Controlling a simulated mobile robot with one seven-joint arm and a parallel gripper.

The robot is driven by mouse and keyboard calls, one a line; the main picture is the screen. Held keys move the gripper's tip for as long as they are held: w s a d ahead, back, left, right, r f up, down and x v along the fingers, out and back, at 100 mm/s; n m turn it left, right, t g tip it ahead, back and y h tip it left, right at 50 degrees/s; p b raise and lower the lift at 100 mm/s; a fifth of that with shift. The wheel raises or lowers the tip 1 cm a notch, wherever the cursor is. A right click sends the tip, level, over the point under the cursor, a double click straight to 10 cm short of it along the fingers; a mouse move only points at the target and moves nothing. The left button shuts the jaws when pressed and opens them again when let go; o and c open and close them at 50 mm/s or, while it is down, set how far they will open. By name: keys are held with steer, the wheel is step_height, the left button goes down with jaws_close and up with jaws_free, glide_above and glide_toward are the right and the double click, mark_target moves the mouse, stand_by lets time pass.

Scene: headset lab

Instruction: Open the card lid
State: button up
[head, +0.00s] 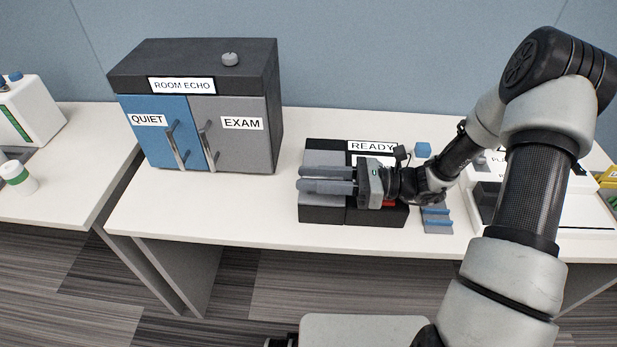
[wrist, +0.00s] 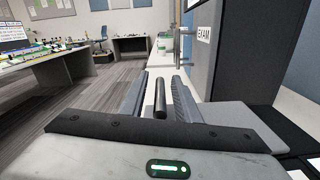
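A black box (head: 323,213) with a READY label (head: 372,146) stands on the middle table. My gripper (head: 300,180) reaches over it from the right, its fingers pointing left and hiding much of its top. No part is labelled as the card lid, and I cannot tell its edges. In the wrist view my two grey fingers (wrist: 158,92) are apart, with a dark round bar (wrist: 160,98) between them. Gaps show on both sides of the bar. I cannot tell what the bar belongs to.
A cabinet (head: 192,85) with QUIET and EXAM doors stands left of the box. A small blue block (head: 423,149) and a grey stand with blue strips (head: 437,218) are right of it. Bare white tabletop (head: 220,205) lies between cabinet and box.

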steer(key=shift+a, duration=0.45)
jaws_close()
steer(key=shift+r, duration=0.15)
